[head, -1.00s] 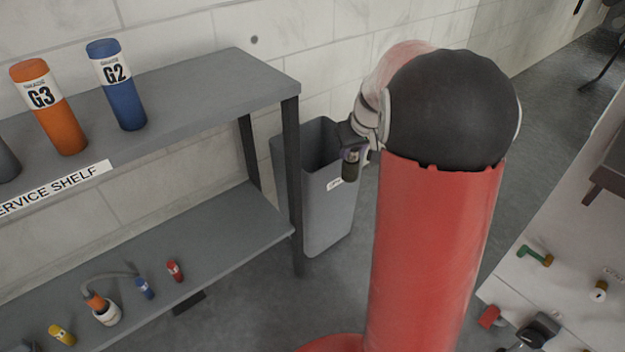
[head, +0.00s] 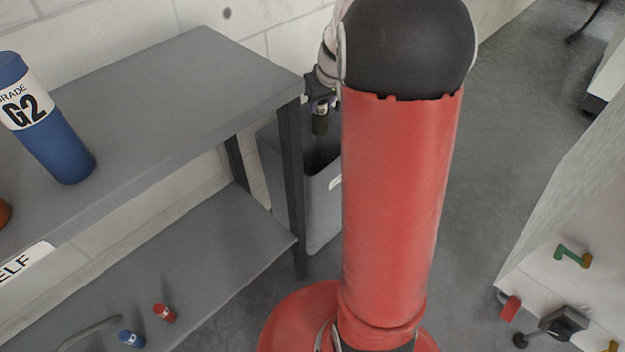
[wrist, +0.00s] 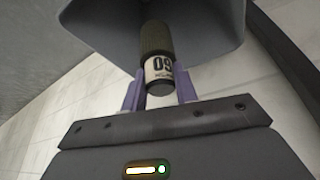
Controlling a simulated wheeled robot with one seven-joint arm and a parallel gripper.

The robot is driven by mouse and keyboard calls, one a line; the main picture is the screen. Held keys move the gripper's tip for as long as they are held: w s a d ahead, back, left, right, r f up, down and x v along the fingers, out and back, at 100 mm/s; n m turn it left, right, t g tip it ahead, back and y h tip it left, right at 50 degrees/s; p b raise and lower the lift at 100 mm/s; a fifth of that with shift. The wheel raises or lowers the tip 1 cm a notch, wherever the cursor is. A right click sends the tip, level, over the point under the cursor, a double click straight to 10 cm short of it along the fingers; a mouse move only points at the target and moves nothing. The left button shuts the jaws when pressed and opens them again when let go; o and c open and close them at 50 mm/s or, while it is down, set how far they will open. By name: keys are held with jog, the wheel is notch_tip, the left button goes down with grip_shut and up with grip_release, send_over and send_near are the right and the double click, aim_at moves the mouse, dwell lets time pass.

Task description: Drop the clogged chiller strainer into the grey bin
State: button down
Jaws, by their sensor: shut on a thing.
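The strainer (wrist: 156,62) is a dark mesh cylinder with a white band marked 09 and a dark end cap. My gripper (wrist: 158,92) is shut on it, with a purple finger on each side of the banded end. In the head view the strainer (head: 320,122) hangs below my gripper (head: 320,104), in front of or over the opening of the grey bin (head: 279,190). The bin stands on the floor behind the shelf's end post, partly hidden by the post and my red arm. In the wrist view the grey bin (wrist: 215,25) opens beyond the strainer's mesh end.
A grey shelf unit (head: 190,85) stands left of the bin, its post (head: 291,190) close to it. A blue G2 cylinder (head: 50,125) stands on top. A white bench (head: 570,225) is at right.

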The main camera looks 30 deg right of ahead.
aim_at(321, 114)
notch_tip(321, 114, down, 4)
jog(key=shift+f+b, duration=0.1)
jog(key=shift+b, duration=1.05)
jog(key=c, duration=1)
grip_release()
jog(key=p+v, duration=0.1)
jog(key=v, duration=0.7)
